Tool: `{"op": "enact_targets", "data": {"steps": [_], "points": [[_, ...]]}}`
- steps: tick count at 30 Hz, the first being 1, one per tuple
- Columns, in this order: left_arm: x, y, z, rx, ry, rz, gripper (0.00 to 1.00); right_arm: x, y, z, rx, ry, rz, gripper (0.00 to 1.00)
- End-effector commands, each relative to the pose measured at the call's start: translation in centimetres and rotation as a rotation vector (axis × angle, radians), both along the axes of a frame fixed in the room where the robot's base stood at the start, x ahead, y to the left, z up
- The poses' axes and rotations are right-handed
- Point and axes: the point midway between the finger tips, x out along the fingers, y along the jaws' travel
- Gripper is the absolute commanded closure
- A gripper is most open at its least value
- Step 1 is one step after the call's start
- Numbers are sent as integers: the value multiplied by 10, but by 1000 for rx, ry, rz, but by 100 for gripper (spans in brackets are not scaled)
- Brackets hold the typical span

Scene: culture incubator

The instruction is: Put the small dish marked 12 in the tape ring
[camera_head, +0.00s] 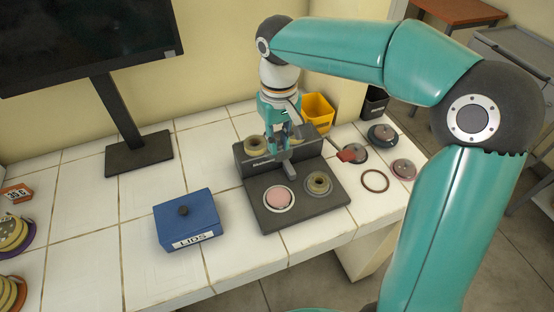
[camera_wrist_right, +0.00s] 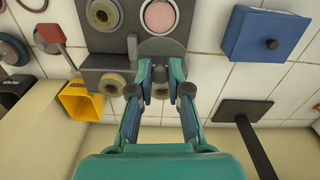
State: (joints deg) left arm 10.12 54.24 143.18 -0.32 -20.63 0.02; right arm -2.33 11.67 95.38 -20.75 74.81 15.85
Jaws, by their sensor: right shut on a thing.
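My right gripper (camera_head: 281,148) hangs over the back of a dark grey incubator block (camera_head: 302,217). It is shut on a grey round piece (camera_wrist_right: 160,46), partly hidden by the fingers in the right wrist view; I cannot read any mark on it. No 12 is legible. My left gripper does not show.
The block holds a pink round dish (camera_head: 279,198) and beige rings (camera_head: 318,182). A blue box marked LIDS (camera_head: 187,220) stands left. A yellow bin (camera_head: 318,112) is behind the block, a monitor stand (camera_head: 139,154) at back left.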

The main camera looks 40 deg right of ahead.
Motion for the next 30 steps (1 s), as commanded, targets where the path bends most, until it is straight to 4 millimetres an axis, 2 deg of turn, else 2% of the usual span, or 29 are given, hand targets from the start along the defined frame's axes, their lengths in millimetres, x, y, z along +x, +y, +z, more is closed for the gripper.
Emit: {"op": "enact_targets", "data": {"steps": [2,5,12,15,18,23,30], "points": [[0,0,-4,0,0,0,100,0,0,4,0,-1,4,100],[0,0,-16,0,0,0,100,0,0,-9,-1,3,17,100],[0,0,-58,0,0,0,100,-1,0,-79,-1,8,85,100],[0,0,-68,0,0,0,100,-1,0,-100,0,7,110,100],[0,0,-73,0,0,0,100,-1,0,-110,1,6,123,100],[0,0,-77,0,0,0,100,-1,0,-116,2,5,128,100],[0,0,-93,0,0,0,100,-1,0,-135,2,6,127,100]]}}
